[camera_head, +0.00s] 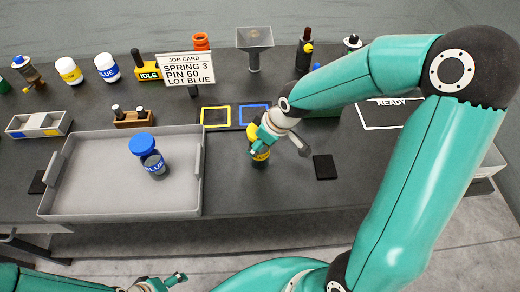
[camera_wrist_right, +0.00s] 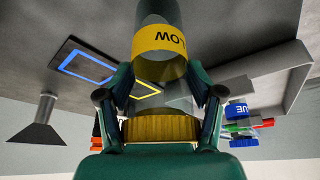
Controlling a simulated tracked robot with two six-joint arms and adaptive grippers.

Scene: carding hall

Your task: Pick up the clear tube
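A clear tube with a yellow ribbed lid and yellow label (camera_head: 260,157) is at my right gripper (camera_head: 262,141), right of the tray. In the right wrist view the tube's yellow label (camera_wrist_right: 160,52) shows the letters "LOW", and the fingers of my right gripper (camera_wrist_right: 160,80) close on both sides of it, lid towards the palm. Whether its base touches the table is unclear. Another clear tube, with a blue lid and blue label (camera_head: 153,165), stands in the grey tray (camera_head: 120,212). My left gripper (camera_head: 172,281) is low at the bottom edge, its opening unclear.
A job card (camera_head: 187,70) stands behind the tray. Yellow (camera_head: 216,117) and blue (camera_head: 254,115) framed squares lie behind my right gripper. A small wooden rack (camera_head: 131,119) and a divided bin (camera_head: 38,124) stand left. Several bottles line the back. A dark pad (camera_head: 324,167) lies right.

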